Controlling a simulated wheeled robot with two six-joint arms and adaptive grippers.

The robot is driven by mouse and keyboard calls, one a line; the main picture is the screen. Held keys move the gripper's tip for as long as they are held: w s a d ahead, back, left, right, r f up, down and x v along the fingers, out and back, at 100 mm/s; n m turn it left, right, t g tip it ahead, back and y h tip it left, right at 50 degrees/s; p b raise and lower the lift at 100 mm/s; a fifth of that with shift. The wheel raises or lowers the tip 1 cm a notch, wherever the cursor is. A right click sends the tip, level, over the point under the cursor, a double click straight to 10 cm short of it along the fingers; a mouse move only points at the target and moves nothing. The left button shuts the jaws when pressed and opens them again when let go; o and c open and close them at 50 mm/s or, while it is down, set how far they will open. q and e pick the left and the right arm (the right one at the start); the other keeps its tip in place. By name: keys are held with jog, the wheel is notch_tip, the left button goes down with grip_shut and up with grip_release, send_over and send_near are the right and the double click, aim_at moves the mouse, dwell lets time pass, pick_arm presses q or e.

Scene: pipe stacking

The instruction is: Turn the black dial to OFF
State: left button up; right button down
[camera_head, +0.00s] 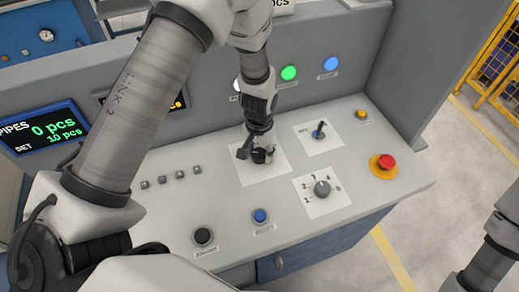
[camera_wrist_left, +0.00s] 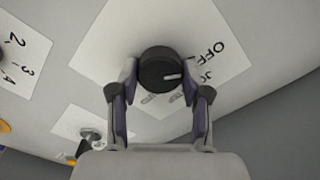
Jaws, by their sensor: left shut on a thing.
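The black dial (camera_wrist_left: 158,66) sits on a white label plate (camera_wrist_left: 110,40) in the left wrist view. My left gripper (camera_wrist_left: 160,76) is shut on it, with one finger on each side. The dial's white mark points right, closer to the partly hidden label starting "JO" than to the word OFF (camera_wrist_left: 203,48). Other lettering on the plate is partly covered by the fingers. In the head view my left gripper (camera_head: 257,153) reaches down onto the panel at the white plate (camera_head: 265,171), and hides much of the dial. My right gripper is out of frame.
On the grey panel (camera_head: 160,225) are a numbered rotary knob (camera_head: 322,188), a small lever switch (camera_head: 318,132), a red emergency button (camera_head: 385,163), a blue button (camera_head: 260,215) and a black button (camera_head: 203,237). An upright back wall with lit lamps (camera_head: 289,72) stands behind.

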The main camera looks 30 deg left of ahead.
aim_at(259, 153)
pick_arm(q)
jog(key=shift+s+f+n, duration=0.1)
jog(key=shift+s+n, duration=0.1)
jog(key=shift+n, duration=0.1)
jog(key=o, duration=1.1)
jog(key=shift+o, duration=0.2)
jog(key=shift+w, duration=0.1)
jog(key=shift+r, duration=0.4)
notch_tip(259, 153, up, 11)
jog(key=shift+r, duration=0.15)
